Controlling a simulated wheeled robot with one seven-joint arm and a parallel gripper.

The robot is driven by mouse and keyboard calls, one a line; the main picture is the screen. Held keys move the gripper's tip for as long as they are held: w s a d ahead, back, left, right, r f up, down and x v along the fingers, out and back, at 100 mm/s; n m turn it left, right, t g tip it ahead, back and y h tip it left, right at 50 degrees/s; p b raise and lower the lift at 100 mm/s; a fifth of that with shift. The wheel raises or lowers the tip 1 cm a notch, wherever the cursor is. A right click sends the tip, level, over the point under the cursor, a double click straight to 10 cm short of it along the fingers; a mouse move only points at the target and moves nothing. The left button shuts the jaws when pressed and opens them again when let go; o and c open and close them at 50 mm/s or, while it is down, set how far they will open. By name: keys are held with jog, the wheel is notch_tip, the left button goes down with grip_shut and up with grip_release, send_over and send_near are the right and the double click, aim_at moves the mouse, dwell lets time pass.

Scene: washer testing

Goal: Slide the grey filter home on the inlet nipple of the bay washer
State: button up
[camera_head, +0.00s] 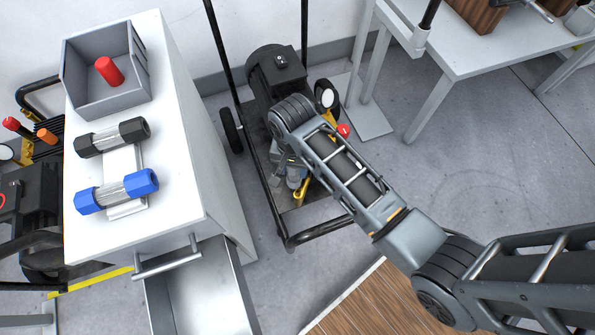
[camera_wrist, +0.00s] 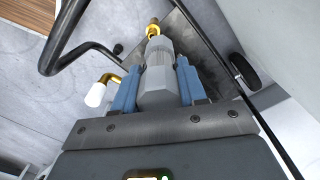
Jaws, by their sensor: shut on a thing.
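My gripper (camera_wrist: 157,75) is shut on the grey filter (camera_wrist: 157,88), with a blue finger on each side of it. In the wrist view the filter points up the picture toward the brass inlet nipple (camera_wrist: 152,29). The filter's far end lines up with the nipple and looks very close to it or on it; I cannot tell how far it is seated. In the head view my gripper (camera_head: 291,172) is low inside the frame of the bay washer (camera_head: 280,78), and my arm hides part of the washer. The nipple cannot be made out there.
The washer's black tube frame (camera_head: 318,232) surrounds the work spot. A white-tipped brass part (camera_wrist: 97,92) stands close left of my gripper. A white cabinet (camera_head: 185,130) carries a blue-capped filter (camera_head: 117,192), a black-capped filter (camera_head: 113,137) and a grey bin (camera_head: 85,82); its drawer (camera_head: 195,290) is open.

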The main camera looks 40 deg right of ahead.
aim_at(298, 182)
jog(key=r+n+p, duration=0.1)
jog(key=w+r+n, duration=0.1)
jog(key=r, duration=0.1)
jog(key=r+n+p, duration=0.1)
jog(key=r, duration=0.1)
jog(key=shift+w+d+r+p, duration=0.1)
jog(key=shift+w+d+p, duration=0.1)
jog(key=shift+w+p, duration=0.15)
jog(key=f+m, duration=0.1)
jog(key=s+f+m, duration=0.1)
jog(key=shift+s+m+b, duration=0.3)
jog(key=f+m+b, duration=0.1)
jog(key=f, duration=0.1)
jog(key=s+f+m+b, duration=0.1)
jog(key=f, duration=0.1)
jog(key=f+m+b, duration=0.1)
jog(key=f, duration=0.1)
jog(key=shift+s+a+b, duration=0.15)
jog(key=shift+s+b, duration=0.15)
jog(key=shift+b, duration=0.1)
jog(key=shift+f+b, duration=0.45)
jog(key=shift+b, duration=0.1)
jog(key=shift+f+b, duration=0.65)
jog(key=shift+b, duration=0.1)
jog(key=shift+f, duration=0.55)
jog(key=shift+f, duration=0.1)
